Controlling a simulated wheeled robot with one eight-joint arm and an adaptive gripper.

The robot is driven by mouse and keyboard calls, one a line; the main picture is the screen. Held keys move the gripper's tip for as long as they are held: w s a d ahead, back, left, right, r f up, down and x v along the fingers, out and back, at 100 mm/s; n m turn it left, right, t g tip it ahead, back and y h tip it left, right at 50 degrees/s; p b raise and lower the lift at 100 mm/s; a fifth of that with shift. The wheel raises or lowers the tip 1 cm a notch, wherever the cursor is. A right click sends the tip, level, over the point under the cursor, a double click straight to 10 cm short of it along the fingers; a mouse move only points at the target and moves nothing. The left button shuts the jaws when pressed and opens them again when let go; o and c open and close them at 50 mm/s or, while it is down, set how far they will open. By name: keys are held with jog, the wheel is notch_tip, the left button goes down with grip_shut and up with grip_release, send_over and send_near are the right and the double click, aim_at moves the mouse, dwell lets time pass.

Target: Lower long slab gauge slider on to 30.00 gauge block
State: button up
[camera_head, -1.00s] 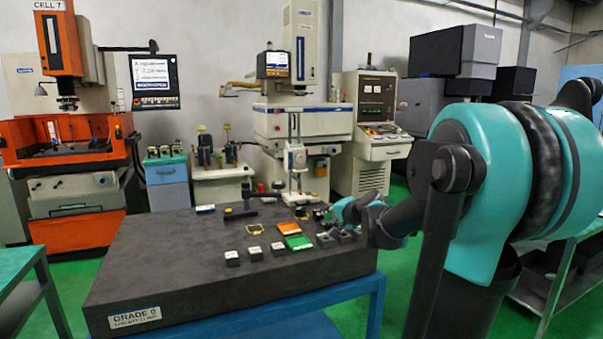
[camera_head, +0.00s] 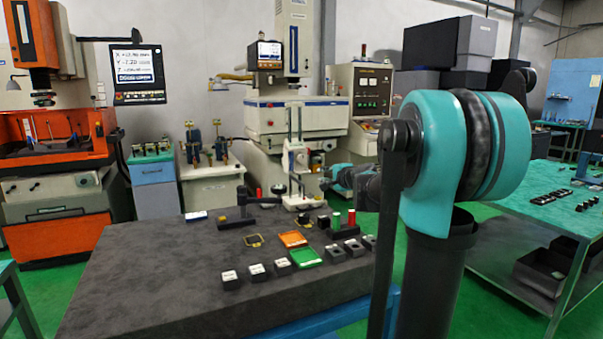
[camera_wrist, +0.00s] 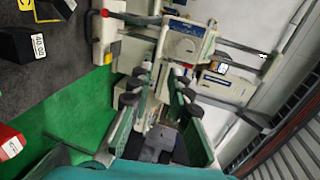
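A height gauge with a white slider (camera_head: 296,162) on upright columns stands at the back of the dark granite plate (camera_head: 150,270). In the wrist view the white gauge body (camera_wrist: 188,48) lies sideways, just beyond my fingertips. My gripper (camera_head: 330,178) is right of the slider in the head view. In the wrist view my gripper (camera_wrist: 162,90) is open, with its two green-lined fingers apart and no object clearly held. Black blocks with white labels (camera_head: 258,270) stand on the plate; I cannot read which is 30.00. A labelled black block (camera_wrist: 25,42) shows in the wrist view.
An orange tray (camera_head: 293,239) and a green tray (camera_head: 307,257) lie mid-plate. A dark holder (camera_head: 344,229) with red and green cylinders and several grey blocks (camera_head: 353,248) stand at the right. A black stand (camera_head: 243,215) is at the back. The plate's left front is clear.

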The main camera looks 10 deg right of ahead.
aim_at(305, 173)
jog(key=x, duration=1.7)
grip_shut()
